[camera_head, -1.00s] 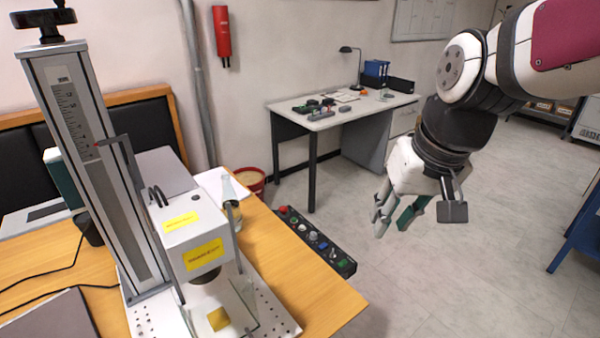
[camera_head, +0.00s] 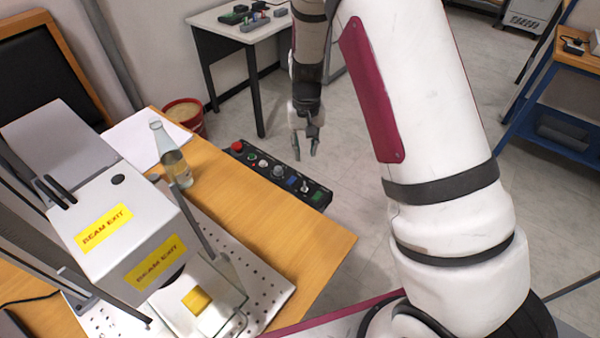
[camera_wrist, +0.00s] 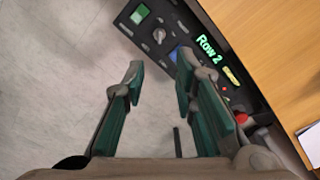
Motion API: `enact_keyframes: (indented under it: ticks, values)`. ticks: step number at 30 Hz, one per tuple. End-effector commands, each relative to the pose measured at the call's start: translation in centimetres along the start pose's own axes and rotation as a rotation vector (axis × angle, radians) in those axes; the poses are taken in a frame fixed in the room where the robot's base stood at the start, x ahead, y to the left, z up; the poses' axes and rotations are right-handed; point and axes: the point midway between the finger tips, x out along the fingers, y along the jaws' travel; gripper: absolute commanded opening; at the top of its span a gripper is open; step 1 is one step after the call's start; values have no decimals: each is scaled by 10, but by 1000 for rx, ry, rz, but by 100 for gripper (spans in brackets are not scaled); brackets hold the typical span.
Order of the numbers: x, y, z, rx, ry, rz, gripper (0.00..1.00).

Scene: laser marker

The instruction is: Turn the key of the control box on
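The control box (camera_head: 268,180) is a long black panel along the table's far edge in the head view. A red button, a grey knob, a blue button and a green button sit along its top. A small silver key switch (camera_head: 304,187) is near its right end, beside the green button. It also shows in the wrist view (camera_wrist: 160,36), just beyond my fingers. My gripper (camera_head: 304,150) is open and empty, pointing down behind the box's right half. In the wrist view, my gripper (camera_wrist: 160,70) has its fingers spread, and they are apart from the key.
The wooden table (camera_head: 285,235) bears the laser marker (camera_head: 135,215) with yellow BEAM EXIT labels and a glass bottle (camera_head: 175,160). A reddish bin (camera_head: 187,112) and a white desk (camera_head: 240,35) stand behind. Open floor lies right of the box.

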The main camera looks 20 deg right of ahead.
Motion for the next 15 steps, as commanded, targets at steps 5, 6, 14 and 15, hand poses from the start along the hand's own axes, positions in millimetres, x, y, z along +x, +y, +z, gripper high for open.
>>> enact_keyframes:
  ticks: [5,6,14,15]
  values:
    - [14,1,-1,0,-5,5,26]
    - [19,1,0,0,-6,5,26]
    - [66,2,0,1,-8,5,26]
    - [74,2,0,1,-7,5,26]
